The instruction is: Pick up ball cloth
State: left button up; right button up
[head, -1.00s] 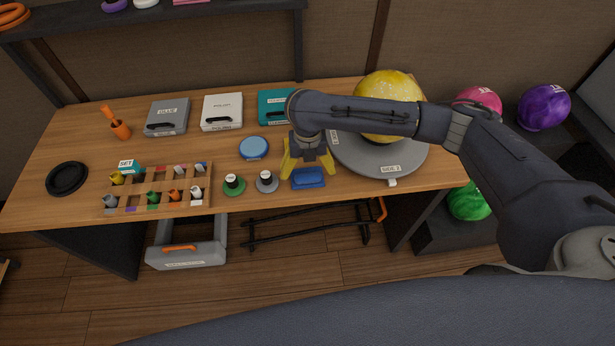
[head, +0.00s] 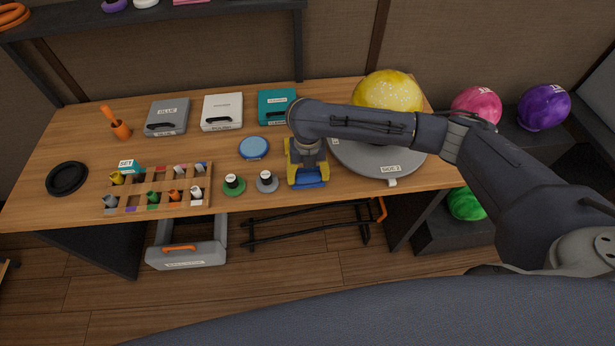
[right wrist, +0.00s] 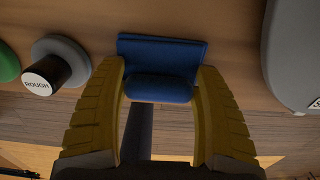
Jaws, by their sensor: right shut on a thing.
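The ball cloth (head: 309,185) is a folded blue cloth with a rolled part, lying at the front edge of the wooden table. In the right wrist view the cloth (right wrist: 163,62) sits between the two yellow fingers of my right gripper (right wrist: 160,90). In the head view my right gripper (head: 307,177) points down over the cloth and hides part of it. The right gripper is shut on the cloth, which is still at table level. My left gripper is not in view.
A grey round turntable (head: 385,165) with a yellow ball (head: 388,92) stands right of the gripper. A grey-based knob (head: 266,181) and a green-based knob (head: 233,185) stand close to its left. A blue round tin (head: 254,147) is behind them.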

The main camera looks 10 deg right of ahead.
jog(key=shift+r, duration=0.15)
notch_tip(320, 180, up, 20)
dwell(0.9)
